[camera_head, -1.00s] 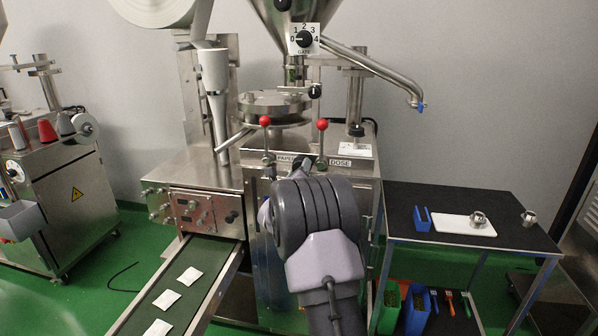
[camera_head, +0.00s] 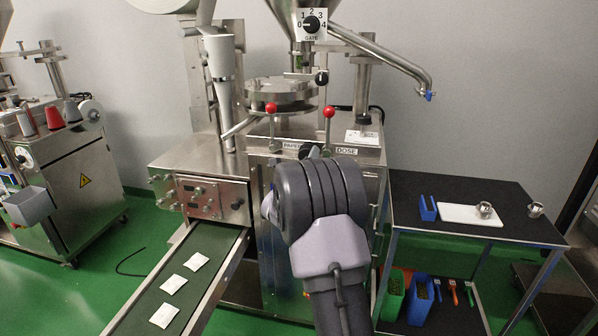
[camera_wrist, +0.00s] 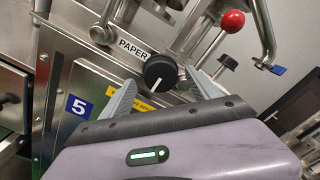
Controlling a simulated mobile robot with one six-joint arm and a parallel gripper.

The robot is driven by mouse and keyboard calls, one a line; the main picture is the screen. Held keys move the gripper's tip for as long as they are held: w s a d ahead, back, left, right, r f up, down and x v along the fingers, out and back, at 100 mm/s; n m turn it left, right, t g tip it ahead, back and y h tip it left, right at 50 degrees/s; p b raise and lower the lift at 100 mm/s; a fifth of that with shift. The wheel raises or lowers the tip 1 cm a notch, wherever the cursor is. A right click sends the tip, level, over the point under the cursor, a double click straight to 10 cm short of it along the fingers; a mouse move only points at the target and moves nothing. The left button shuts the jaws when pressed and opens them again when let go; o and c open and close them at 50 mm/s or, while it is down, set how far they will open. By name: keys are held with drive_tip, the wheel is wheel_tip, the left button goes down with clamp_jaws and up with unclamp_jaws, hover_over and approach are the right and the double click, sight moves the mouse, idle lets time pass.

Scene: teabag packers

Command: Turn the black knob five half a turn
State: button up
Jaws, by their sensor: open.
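The black knob (camera_wrist: 160,72), with a white pointer line, sits on the steel machine front beside the PAPER label (camera_wrist: 133,48) in the wrist view. A blue plate with a white 5 (camera_wrist: 79,106) is lower left of it. My gripper (camera_wrist: 161,86) is open and empty, its two grey fingers spread to the left and right of the knob in the picture. I cannot tell whether either finger touches it. In the head view my arm covers the fingers and this part of the machine front.
Red-ball levers (camera_head: 271,107) rise above the panel; one also shows in the wrist view (camera_wrist: 232,21). A conveyor (camera_head: 222,256) with white teabag packets is at left. A black-topped table (camera_head: 470,192) stands right. A GATE dial (camera_head: 311,24) is above.

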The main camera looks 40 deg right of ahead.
drive_tip(key=v, duration=1.5)
drive_tip(key=shift+s+a+p, duration=0.2)
drive_tip(key=shift+s+p, duration=0.05)
drive_tip(key=shift+p, duration=0.15)
drive_tip(key=shift+a+r, duration=0.1)
drive_tip(key=shift+r, duration=0.05)
drive_tip(key=s+a+r+n+y, duration=0.25)
drive_tip(key=a+n+y, duration=0.35)
drive_tip(key=a+n, duration=0.35)
drive_tip(key=s+a+r+n+y, duration=0.2)
drive_tip(key=s+a+n+y, duration=0.2)
drive_tip(key=a+n+y, duration=0.5)
drive_tip(key=s+a+f+n+g, duration=0.1)
drive_tip(key=s+a+n+g, duration=0.1)
drive_tip(key=s+a+n, duration=0.2)
drive_tip(key=s+a+f+n+g, duration=0.2)
drive_tip(key=s+n, duration=0.3)
drive_tip(key=s, duration=0.6)
drive_tip(key=s+a+f+n+g, duration=0.1)
drive_tip(key=s+a+f+n, duration=0.1)
drive_tip(key=s+a+n, duration=0.3)
drive_tip(key=s, duration=0.3)
drive_tip(key=shift+a+g+y, duration=0.35)
drive_tip(key=shift+g+y, duration=0.05)
